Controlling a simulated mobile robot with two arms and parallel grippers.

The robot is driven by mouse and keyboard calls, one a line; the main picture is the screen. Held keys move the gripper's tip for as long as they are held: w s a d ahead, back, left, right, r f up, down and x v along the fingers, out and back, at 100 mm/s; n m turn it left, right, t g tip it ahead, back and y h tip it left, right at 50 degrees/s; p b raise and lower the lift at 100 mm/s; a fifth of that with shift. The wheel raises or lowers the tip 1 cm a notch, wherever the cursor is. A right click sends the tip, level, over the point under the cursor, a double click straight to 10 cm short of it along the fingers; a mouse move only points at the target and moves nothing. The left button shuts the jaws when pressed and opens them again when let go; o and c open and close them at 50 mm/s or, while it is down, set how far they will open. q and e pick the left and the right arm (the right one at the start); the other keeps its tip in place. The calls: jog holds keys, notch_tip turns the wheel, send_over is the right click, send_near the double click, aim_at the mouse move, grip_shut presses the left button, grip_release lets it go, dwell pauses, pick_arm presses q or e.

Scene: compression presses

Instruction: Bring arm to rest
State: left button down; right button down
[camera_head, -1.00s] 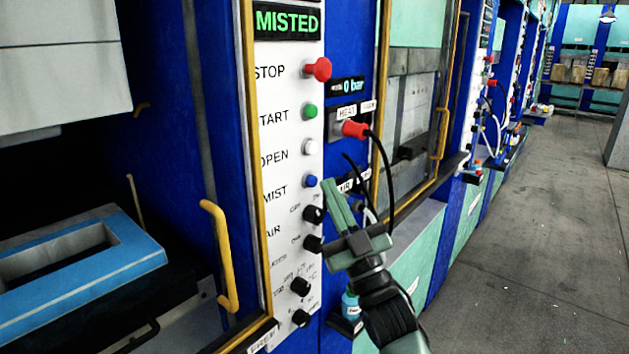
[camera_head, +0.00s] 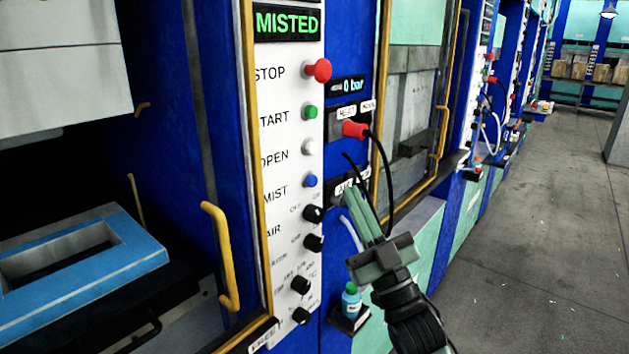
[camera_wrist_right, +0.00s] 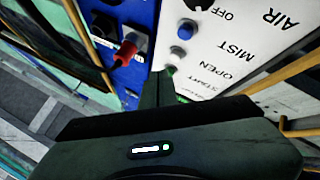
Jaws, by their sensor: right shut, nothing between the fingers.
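My right gripper (camera_head: 350,200) is shut and empty in the head view. Its fingertips are in front of the press, to the right of the blue MIST button (camera_head: 311,181) and apart from it. In the right wrist view my shut fingers (camera_wrist_right: 165,80) point toward the white button panel (camera_wrist_right: 220,50). The press's panel (camera_head: 290,150) carries red STOP, green START, white OPEN and blue MIST buttons above several black knobs. The display (camera_head: 287,22) reads MISTED in green. My left gripper is not in view.
A red plug (camera_head: 354,129) with a black cable sits right of the panel; the cable hangs close to my fingers. A small bottle (camera_head: 351,300) stands on a ledge below. Yellow handles (camera_head: 222,255) stick out at left. Open floor (camera_head: 540,230) lies at right.

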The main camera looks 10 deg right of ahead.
dwell(0.5)
jog(key=w+d+f+m+g+h, duration=0.1)
jog(key=w+f+m+g+h, duration=0.15)
jog(key=f, duration=1.15)
jog(key=w+d+f+m+g+h, duration=0.1)
jog(key=w+f+g+h, duration=0.25)
jog(key=f, duration=0.95)
jog(key=s+d+f+m+g+h, duration=0.1)
jog(key=s+f+g, duration=0.2)
jog(key=f, duration=0.9)
jog(key=s+f+g, duration=0.2)
jog(key=s+f, duration=0.1)
jog(key=f, duration=0.9)
jog(key=s+d+f+g+h, duration=0.15)
jog(key=s+f+g, duration=0.55)
jog(key=s+f, duration=1.6)
jog(key=s+f+g, duration=0.3)
jog(key=s+f, duration=0.2)
jog(key=s, duration=0.8)
jog(key=s+f+g, duration=0.3)
jog(key=s+f, duration=0.2)
jog(key=s, duration=0.8)
jog(key=shift+d+m, duration=0.4)
jog(key=shift+m, duration=0.05)
jog(key=shift+h, duration=0.25)
